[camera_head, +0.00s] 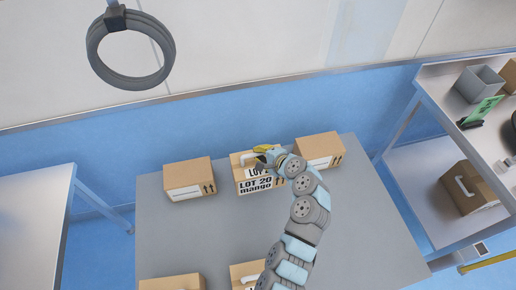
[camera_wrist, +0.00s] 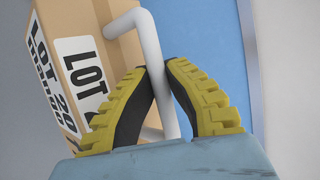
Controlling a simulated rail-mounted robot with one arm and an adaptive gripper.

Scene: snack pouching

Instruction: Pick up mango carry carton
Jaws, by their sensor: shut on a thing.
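The mango carry carton (camera_head: 243,184) is a brown box with white labels reading "LOT 20 mango" and a white handle on top. It is in the back row on the grey table, between two other cartons. My gripper (camera_head: 265,156) is at its top right. In the wrist view, the carton (camera_wrist: 85,20) is at the upper left, and its white handle (camera_wrist: 154,60) runs between my gripper's yellow-and-black fingers (camera_wrist: 158,85). The fingers are shut on the handle. Whether the carton's base touches the table is hard to tell.
Cartons stand close on the left (camera_head: 189,178) and right (camera_head: 320,150). Two more are at the table's front edge. The grey table (camera_head: 190,235) is clear in the middle. A steel table (camera_head: 35,220) is at left, and a shelf unit (camera_head: 425,165) with a handled carton (camera_head: 470,190) at right.

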